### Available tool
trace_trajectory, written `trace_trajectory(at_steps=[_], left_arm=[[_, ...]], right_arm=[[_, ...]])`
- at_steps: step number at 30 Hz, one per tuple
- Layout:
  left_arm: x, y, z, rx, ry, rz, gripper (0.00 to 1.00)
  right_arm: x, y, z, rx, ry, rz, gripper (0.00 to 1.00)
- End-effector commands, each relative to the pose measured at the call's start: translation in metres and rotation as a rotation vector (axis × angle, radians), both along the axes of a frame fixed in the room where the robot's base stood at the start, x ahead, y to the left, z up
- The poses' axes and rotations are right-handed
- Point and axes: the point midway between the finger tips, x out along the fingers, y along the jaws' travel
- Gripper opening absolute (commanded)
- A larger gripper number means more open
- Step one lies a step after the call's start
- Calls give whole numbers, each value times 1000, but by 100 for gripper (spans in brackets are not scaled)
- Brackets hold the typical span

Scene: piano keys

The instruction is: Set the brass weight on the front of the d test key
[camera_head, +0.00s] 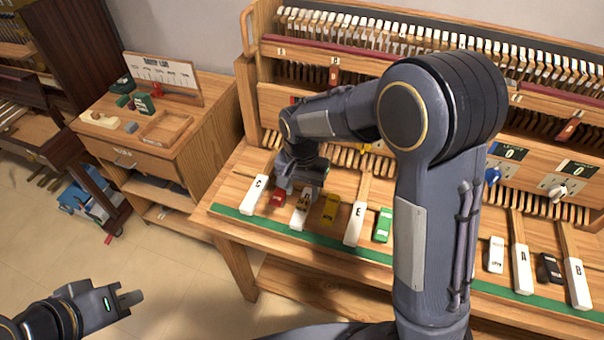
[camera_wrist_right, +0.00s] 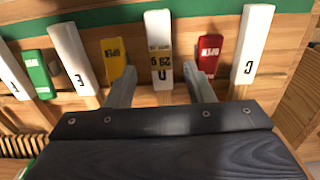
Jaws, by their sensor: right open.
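The white D test key (camera_wrist_right: 159,25) lies between the red and yellow keys in the right wrist view; it also shows in the head view (camera_head: 298,219). In the head view my right gripper (camera_head: 301,190) partly hides the weight (camera_head: 304,201). My left gripper (camera_head: 126,296) is low at the left, far from the keys; its finger gap is unclear.
Red (camera_head: 277,198) and yellow (camera_head: 330,208) blocks flank the D key, with the white C (camera_head: 254,195) and E (camera_head: 355,224) keys beyond. A green strip (camera_head: 340,243) runs along the bench front. A side cabinet (camera_head: 190,150) stands left.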

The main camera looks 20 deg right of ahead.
Motion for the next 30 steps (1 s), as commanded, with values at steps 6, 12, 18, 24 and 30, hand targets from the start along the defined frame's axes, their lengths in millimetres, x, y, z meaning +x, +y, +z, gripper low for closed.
trace_trajectory(at_steps=[6, 12, 18, 24, 30], left_arm=[[0, 0, -4, 0, 0, 0, 0], [0, 0, -5, 0, 0, 0, 0], [0, 0, -5, 0, 0, 0, 0], [0, 0, -5, 0, 0, 0, 0], [0, 0, -5, 0, 0, 0, 0]], right_arm=[[1, 0, 45, 1, -4, 1, 48], [0, 0, 67, 0, -1, 1, 48], [-2, -2, 72, 7, 0, 1, 48], [-36, -32, 91, 151, -38, 53, 48], [-113, -68, 118, 320, -217, 194, 48]])
